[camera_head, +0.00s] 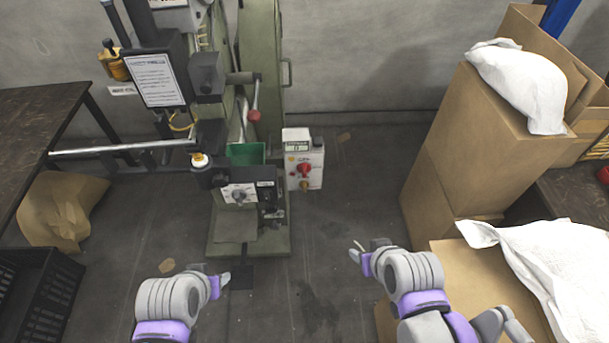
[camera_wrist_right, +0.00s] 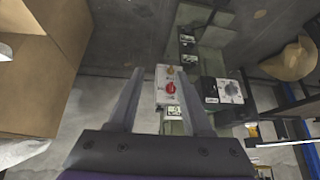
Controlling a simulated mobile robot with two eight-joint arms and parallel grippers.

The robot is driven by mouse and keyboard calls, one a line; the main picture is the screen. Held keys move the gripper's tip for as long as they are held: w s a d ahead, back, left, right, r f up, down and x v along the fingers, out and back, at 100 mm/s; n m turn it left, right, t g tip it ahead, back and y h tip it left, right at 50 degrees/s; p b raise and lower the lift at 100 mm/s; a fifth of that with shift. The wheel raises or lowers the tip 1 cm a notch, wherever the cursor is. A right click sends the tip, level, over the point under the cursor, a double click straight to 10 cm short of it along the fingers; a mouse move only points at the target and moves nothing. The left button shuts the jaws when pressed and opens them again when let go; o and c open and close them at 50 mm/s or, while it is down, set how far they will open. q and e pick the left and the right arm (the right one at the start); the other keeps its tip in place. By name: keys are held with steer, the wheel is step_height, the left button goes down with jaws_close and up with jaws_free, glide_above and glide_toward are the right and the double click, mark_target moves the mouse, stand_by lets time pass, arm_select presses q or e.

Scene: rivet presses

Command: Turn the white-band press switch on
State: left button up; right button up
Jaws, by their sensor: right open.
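The green press (camera_head: 258,80) stands at the back centre. A white switch box (camera_head: 291,160) with a red knob (camera_head: 304,169) is on its right side; the box also shows in the right wrist view (camera_wrist_right: 163,98), between my fingertips in the picture. A grey dial (camera_head: 238,194) sits on the press front. A small white-and-yellow ringed part (camera_head: 199,160) is left of the press; I cannot tell whether it is the white band. My right gripper (camera_head: 360,255) is open and empty, apart from the box, nearer me and to its right. My left gripper (camera_head: 222,284) is in front of the press, its jaws unclear.
Cardboard boxes (camera_head: 475,145) with white sacks (camera_head: 520,82) stand at the right. A dark table (camera_head: 40,115) and a black crate (camera_head: 40,300) are at the left. A red-knobbed lever (camera_head: 254,115) sticks out of the press.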

steer(key=w+a+f+n+t+y+b, duration=0.1)
steer(key=w+a+f+t+y+b, duration=0.1)
steer(key=w+a+b, duration=0.3)
steer(key=w+a+f+n+t+y+b, duration=0.1)
steer(key=w+a+f+t+b, duration=0.15)
steer(key=w, duration=0.45)
steer(key=m+t+h+b, duration=0.35)
steer(key=t+b, duration=0.35)
steer(key=b, duration=0.4)
glide_toward(304, 169)
arm_select(q)
step_height(304, 169, down, 23)
steer(key=shift+s+f+g+b, duration=0.15)
steer(key=shift+s+g+b, duration=0.25)
steer(key=shift+s+b, duration=0.05)
arm_select(e)
steer(key=shift+n+h, duration=0.35)
steer(key=w, duration=0.9)
steer(key=shift+w+f, duration=0.1)
jaws_close()
